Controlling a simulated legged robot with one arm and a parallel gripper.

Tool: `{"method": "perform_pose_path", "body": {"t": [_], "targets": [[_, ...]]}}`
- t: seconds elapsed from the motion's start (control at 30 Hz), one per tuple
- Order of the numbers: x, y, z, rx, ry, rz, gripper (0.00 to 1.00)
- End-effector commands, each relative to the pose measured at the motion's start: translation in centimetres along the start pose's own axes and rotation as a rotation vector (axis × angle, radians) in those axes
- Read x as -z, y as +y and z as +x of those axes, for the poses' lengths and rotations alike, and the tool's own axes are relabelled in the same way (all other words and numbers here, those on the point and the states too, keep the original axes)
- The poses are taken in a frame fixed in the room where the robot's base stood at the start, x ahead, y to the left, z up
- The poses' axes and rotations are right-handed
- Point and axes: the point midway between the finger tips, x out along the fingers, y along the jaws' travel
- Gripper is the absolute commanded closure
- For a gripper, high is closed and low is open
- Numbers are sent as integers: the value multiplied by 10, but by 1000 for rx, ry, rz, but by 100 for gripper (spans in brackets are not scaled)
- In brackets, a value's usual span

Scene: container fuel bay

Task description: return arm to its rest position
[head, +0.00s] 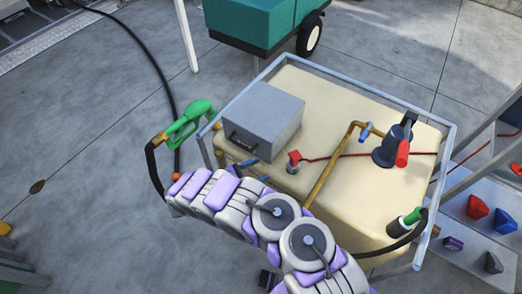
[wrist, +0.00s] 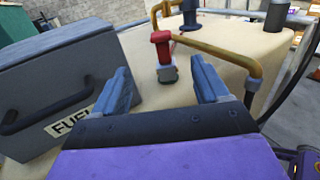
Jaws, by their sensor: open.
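My arm (head: 285,235) reaches from the bottom right of the head view toward the left side of the beige tank (head: 345,205). My gripper (head: 257,171) is near the tank's left front edge, mostly hidden behind my arm. In the wrist view my gripper (wrist: 160,75) has its two blue fingers spread, with nothing held between them. A small fitting with a red top (wrist: 161,40) shows beyond and between the fingertips; it also shows in the head view (head: 294,157). I cannot tell whether a finger touches the tank.
A grey box (head: 264,118) marked FUEL stands close left of the fingers in the wrist view (wrist: 55,80). A brass pipe (head: 330,170) rises right of them. A green nozzle (head: 190,118) and black hose (head: 160,65) are left of the tank. Open floor (head: 90,190) lies further left.

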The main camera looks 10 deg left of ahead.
Motion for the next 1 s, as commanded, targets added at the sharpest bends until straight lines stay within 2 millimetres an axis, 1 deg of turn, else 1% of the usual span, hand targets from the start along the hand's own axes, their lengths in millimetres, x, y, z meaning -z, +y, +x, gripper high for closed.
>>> {"method": "perform_pose_path", "body": {"t": [0.23,0.3,0.37,0.47,0.53,0.63,0.7,0.77,0.8,0.97,1.0], "targets": [[-1,0,1,3,0,2,26],[-6,0,7,17,0,9,26],[-16,0,16,40,1,23,26],[-41,-4,42,107,4,59,26],[-63,-10,63,167,9,94,26],[-93,-24,93,259,20,146,26],[-112,-36,112,323,32,181,26],[-129,-47,127,378,42,216,26],[-140,-56,136,416,48,238,26],[-179,-94,167,567,78,332,26],[-188,-104,173,604,87,355,26]]}}
